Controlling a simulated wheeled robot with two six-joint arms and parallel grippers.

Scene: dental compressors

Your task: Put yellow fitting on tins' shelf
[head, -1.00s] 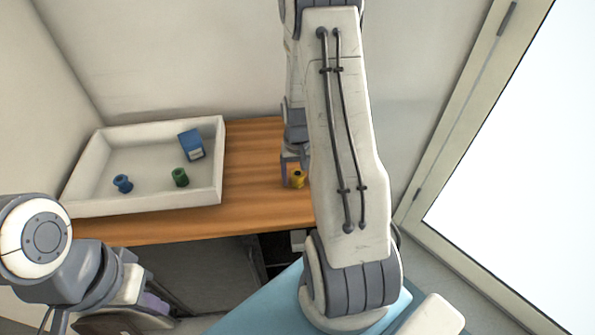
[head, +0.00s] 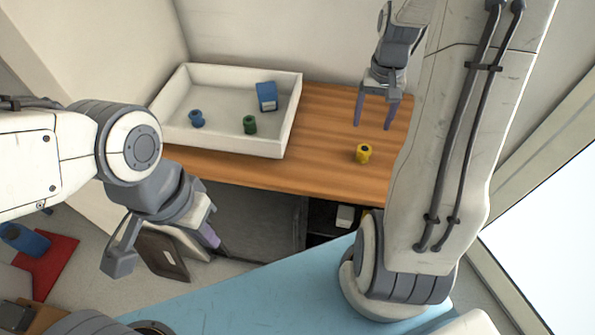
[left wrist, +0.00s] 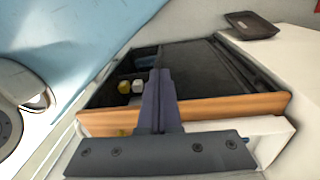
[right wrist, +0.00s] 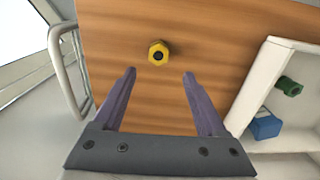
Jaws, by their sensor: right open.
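The yellow fitting (head: 363,153) sits on the wooden table, right of the white tray. In the right wrist view the fitting (right wrist: 158,53) lies beyond and between the fingertips, not touching them. My right gripper (head: 373,125) is open and empty, behind the fitting in the head view. My left gripper (left wrist: 158,75) is shut with nothing visible between its fingers, in front of the table. A dark open compartment (head: 325,218) under the table holds a pale block (head: 345,216). The left wrist view shows a yellow item (left wrist: 124,86) and a white item (left wrist: 138,86) there; I cannot tell whether they are tins.
The white tray (head: 225,146) holds a blue fitting (head: 196,118), a green fitting (head: 250,124) and a blue box (head: 266,96). A light-blue surface (head: 270,290) lies before the table. A red mat (head: 48,265) is on the floor at left. Bare table surrounds the yellow fitting.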

